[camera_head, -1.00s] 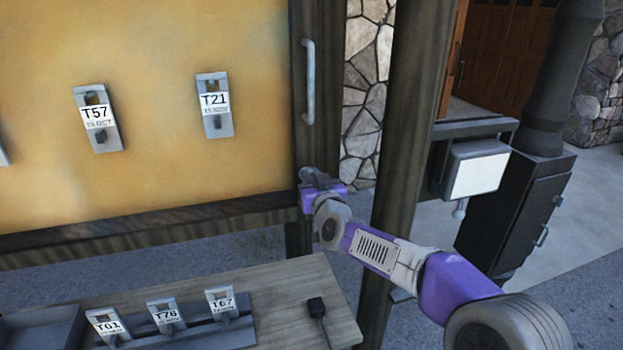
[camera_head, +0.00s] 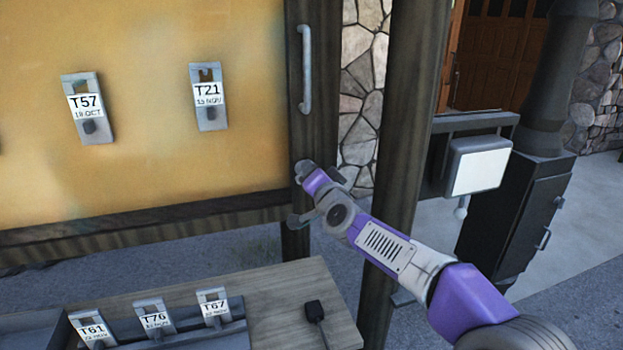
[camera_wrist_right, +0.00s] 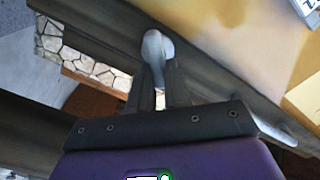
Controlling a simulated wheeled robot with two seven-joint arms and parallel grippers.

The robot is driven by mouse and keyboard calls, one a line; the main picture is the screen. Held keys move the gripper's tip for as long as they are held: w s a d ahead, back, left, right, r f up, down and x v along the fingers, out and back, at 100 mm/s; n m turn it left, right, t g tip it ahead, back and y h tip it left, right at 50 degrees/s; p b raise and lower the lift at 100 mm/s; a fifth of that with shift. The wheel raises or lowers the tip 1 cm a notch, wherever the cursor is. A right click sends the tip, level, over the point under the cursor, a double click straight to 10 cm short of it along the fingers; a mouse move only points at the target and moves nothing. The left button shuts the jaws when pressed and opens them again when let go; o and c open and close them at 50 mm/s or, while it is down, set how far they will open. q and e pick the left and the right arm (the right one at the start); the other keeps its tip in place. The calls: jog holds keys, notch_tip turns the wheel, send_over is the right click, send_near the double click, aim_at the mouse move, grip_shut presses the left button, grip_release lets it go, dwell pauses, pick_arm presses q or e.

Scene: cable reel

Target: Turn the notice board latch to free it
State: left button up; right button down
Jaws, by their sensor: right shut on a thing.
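The notice board (camera_head: 150,150) has a yellow-orange face in a dark wooden frame and fills the left of the head view. The latch (camera_wrist_right: 155,45) is a small grey rounded piece on the frame's right upright. My right gripper (camera_head: 306,174) reaches it from the lower right, with its fingers hidden in the head view. In the right wrist view, its two dark fingers (camera_wrist_right: 160,84) are closed on the latch, whose rounded end shows beyond them. The latch's exact angle is hard to tell. My left gripper is not in view.
A grey vertical handle (camera_head: 305,70) is above the latch on the same upright. Tags T57 (camera_head: 88,108) and T21 (camera_head: 208,97) hang on the board. Below is a wooden bench (camera_head: 285,290) with a tag rack. A dark post (camera_head: 398,130) stands right of the board, close to my arm.

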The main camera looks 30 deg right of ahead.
jog(key=shift+d+f+m+b, duration=0.15)
jog(key=shift+m+b, duration=0.45)
jog(key=shift+m, duration=0.8)
jog(key=shift+a+f+m+b, duration=0.15)
jog(key=shift+m+b, duration=0.4)
jog(key=shift+m, duration=0.85)
jog(key=shift+d+f+m+b, duration=0.2)
jog(key=shift+m+b, duration=0.4)
jog(key=shift+m, duration=0.8)
jog(key=c, duration=1.1)
grip_release()
jog(key=shift+s, duration=0.1)
jog(key=shift+p+v, duration=0.3)
jog(key=shift+v, duration=3.45)
